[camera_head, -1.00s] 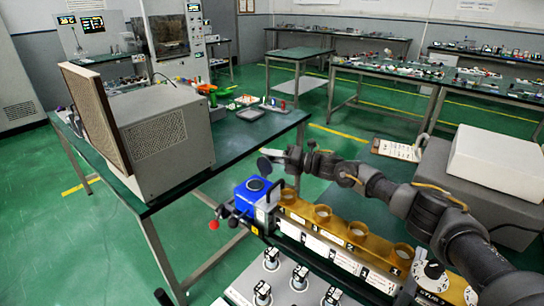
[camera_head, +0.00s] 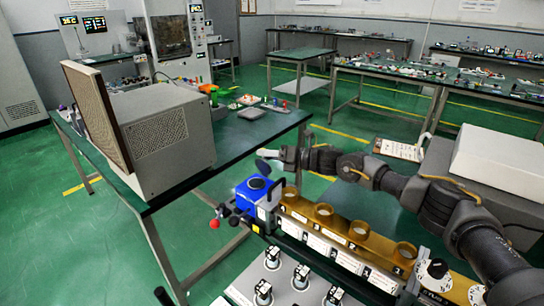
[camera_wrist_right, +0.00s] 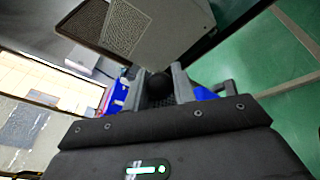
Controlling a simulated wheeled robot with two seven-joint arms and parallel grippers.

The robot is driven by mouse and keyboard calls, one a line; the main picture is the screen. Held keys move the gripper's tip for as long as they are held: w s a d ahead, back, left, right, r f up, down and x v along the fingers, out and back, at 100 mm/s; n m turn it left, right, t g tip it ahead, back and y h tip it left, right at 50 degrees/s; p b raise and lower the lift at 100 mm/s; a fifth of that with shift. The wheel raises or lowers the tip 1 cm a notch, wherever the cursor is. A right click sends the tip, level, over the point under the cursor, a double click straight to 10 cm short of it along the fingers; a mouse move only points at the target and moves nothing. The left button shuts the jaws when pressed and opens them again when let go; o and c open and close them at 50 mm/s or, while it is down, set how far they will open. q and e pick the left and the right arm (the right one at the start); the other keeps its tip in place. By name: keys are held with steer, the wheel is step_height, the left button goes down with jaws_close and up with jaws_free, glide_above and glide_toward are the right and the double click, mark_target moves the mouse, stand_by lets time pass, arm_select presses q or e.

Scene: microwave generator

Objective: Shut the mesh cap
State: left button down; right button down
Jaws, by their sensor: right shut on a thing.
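A dark round disc (camera_head: 262,166), which appears to be the mesh cap, stands tilted up above the blue housing (camera_head: 252,194) with its black round top. My right gripper (camera_head: 279,157) reaches in from the right at the disc. The finger contact is partly hidden. Blue patches of the housing show beside the fingers. My left gripper is not in view.
The brass-coloured waveguide (camera_head: 330,222) with several round ports runs below my right arm. A grey box with a tan mesh panel (camera_head: 96,110) stands on the green-topped table (camera_head: 262,128) at left. Several knobs (camera_head: 300,275) stand in front. A white box (camera_head: 500,155) is at right.

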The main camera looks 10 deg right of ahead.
steer(key=shift+s+a+n+h+b, duration=0.3)
steer(key=shift+s+a+n+b, duration=0.2)
steer(key=shift+n, duration=0.4)
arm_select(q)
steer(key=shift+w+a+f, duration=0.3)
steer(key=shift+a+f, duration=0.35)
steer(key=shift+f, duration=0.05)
arm_select(e)
steer(key=shift+s+a+n+h, duration=0.2)
steer(key=shift+a+n+h, duration=0.1)
steer(key=shift+n, duration=0.2)
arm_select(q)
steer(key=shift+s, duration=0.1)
arm_select(e)
steer(key=c, duration=1.2)
jaws_free()
steer(key=shift+o, duration=0.2)
steer(key=shift+r, duration=0.1)
arm_select(q)
steer(key=shift+b, duration=0.3)
